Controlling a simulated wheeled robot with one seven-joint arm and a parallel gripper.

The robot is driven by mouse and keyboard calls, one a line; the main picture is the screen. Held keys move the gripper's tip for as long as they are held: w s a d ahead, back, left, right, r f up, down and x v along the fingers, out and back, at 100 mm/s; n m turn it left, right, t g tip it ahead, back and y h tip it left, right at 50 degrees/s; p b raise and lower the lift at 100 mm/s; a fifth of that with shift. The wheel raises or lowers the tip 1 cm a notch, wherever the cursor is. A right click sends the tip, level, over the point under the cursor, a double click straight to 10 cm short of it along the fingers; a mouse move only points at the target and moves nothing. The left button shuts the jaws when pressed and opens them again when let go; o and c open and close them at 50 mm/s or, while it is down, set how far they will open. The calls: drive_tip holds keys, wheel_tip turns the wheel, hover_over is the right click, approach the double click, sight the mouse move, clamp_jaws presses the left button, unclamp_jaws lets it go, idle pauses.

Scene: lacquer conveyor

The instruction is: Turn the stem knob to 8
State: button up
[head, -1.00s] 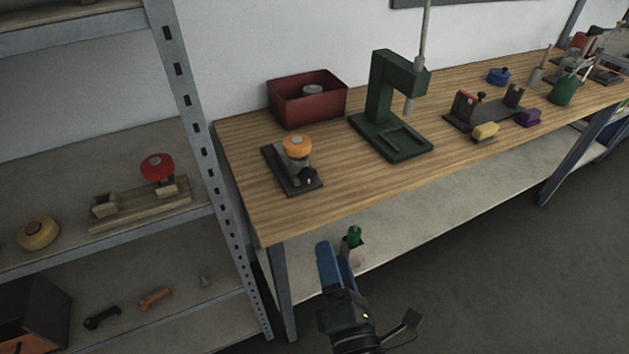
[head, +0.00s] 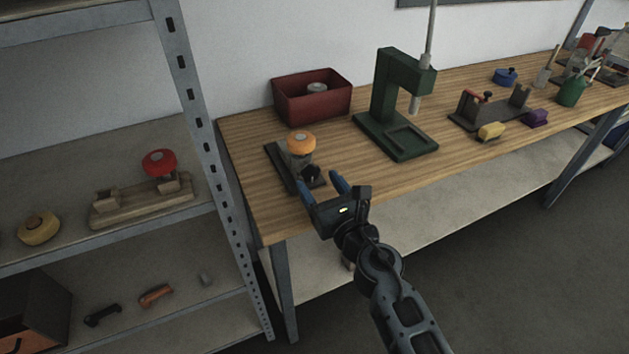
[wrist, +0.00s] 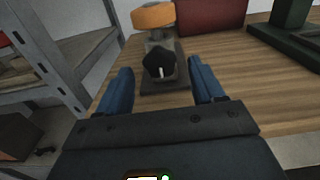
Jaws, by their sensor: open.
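A small device with an orange round cap (head: 301,141) on a grey body stands on a dark base plate (head: 276,158) near the left end of the wooden bench. On its front is a black knob (wrist: 158,63) with a white pointer mark, pointing roughly downward in the wrist view. No numbers are readable. I cannot tell for certain which part is the stem knob. My gripper (head: 320,181) is open and empty, its blue fingers just in front of the device. In the wrist view the fingers lie either side of the black knob, apart from it.
A red bin (head: 312,99) stands behind the device and a green press (head: 397,120) to its right. A metal shelf upright (head: 199,125) rises close by on the left. Bare bench (head: 250,207) lies in front of the device.

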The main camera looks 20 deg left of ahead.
sight(312, 174)
drive_tip(key=shift+b+x, duration=0.5)
drive_tip(key=shift+x, duration=1)
drive_tip(key=shift+c, duration=0.4)
drive_tip(key=c, duration=0.9)
